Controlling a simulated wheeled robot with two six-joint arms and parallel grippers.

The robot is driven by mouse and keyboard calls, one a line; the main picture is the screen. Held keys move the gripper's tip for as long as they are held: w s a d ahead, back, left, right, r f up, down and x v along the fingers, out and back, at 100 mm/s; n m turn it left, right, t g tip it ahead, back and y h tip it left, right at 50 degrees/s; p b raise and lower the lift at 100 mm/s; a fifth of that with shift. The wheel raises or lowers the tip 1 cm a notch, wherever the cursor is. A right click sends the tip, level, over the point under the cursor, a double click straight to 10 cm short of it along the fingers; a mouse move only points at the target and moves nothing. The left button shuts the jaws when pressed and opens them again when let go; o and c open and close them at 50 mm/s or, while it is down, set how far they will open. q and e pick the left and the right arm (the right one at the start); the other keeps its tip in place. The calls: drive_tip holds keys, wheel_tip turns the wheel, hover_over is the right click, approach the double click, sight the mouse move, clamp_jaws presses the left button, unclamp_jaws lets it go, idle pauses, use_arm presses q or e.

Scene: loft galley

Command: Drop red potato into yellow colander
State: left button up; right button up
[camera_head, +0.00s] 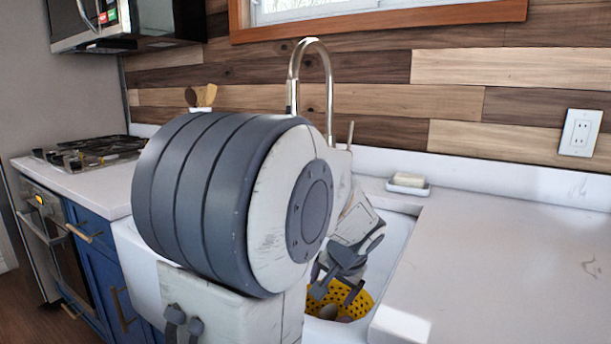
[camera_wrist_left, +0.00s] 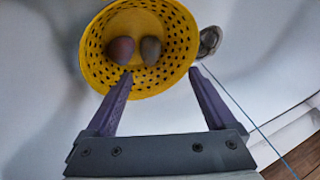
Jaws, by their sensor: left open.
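The yellow colander (camera_head: 367,299) sits in the white sink, partly hidden behind my left gripper. In the left wrist view the colander (camera_wrist_left: 178,76) shows from above with two potatoes inside it. The red potato (camera_wrist_left: 122,49) lies on the left of the colander, beside a brownish potato (camera_wrist_left: 151,50). My left gripper (camera_head: 336,296) is open and empty above the colander's near side. In the left wrist view its fingertips (camera_wrist_left: 160,73) are spread over the near rim, apart from both potatoes. My right gripper is in neither view.
The faucet (camera_head: 312,75) rises behind the sink. A soap dish (camera_head: 408,187) stands at the sink's back right corner. The counter (camera_head: 510,260) to the right is clear. A stove (camera_head: 90,152) stands at the left.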

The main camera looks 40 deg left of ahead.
use_arm(q)
drive_tip(key=p+v, duration=0.1)
drive_tip(key=v, duration=0.4)
drive_tip(key=shift+r, duration=0.2)
